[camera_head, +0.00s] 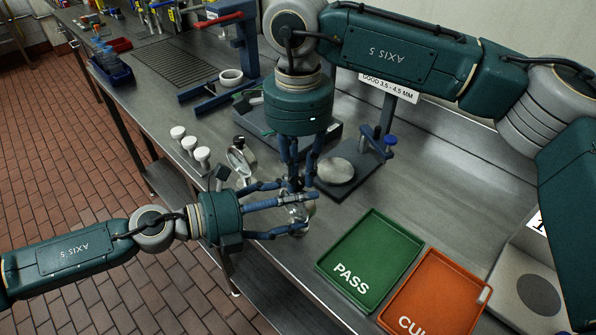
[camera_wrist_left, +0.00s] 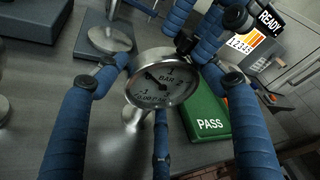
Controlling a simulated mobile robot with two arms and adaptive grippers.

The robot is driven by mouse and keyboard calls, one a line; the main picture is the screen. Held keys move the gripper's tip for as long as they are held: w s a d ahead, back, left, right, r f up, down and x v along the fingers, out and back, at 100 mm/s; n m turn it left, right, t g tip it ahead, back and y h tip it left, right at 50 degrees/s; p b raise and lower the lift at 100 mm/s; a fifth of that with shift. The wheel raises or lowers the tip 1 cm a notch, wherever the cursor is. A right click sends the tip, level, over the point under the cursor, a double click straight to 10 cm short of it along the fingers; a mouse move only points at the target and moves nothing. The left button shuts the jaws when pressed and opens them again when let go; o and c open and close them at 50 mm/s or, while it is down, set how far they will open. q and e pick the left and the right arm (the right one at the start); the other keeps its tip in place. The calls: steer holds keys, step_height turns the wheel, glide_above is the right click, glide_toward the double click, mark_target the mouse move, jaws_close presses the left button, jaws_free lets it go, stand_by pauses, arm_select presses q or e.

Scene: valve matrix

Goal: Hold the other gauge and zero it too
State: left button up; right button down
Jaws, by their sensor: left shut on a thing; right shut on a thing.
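A round gauge with a silver rim and a pale dial marked BAR (camera_wrist_left: 160,84) is between the blue fingers of my left gripper (camera_head: 292,213). Its dial faces the left wrist camera, with a dark needle pointing to the upper left. My left gripper is shut on this gauge above the bench's front part. My right gripper (camera_head: 294,180) comes down from above and is shut at the gauge's edge, by a small dark part (camera_wrist_left: 187,44); its fingers hide the exact contact. A second round silver gauge (camera_head: 241,157) lies tilted on the bench, left of the grippers.
A green PASS tray (camera_head: 371,258) and an orange tray (camera_head: 436,293) lie to the right. A stand with a round metal plate (camera_head: 335,171) is behind the grippers. Several white-topped pieces (camera_head: 189,143) line the front left edge. A blue press (camera_head: 243,60) stands further back.

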mark_target(297, 181)
steer(key=c, duration=1.6)
jaws_free()
steer(key=shift+s, duration=0.1)
steer(key=shift+o, duration=0.2)
steer(key=shift+r, duration=0.1)
steer(key=shift+r, duration=3.95)
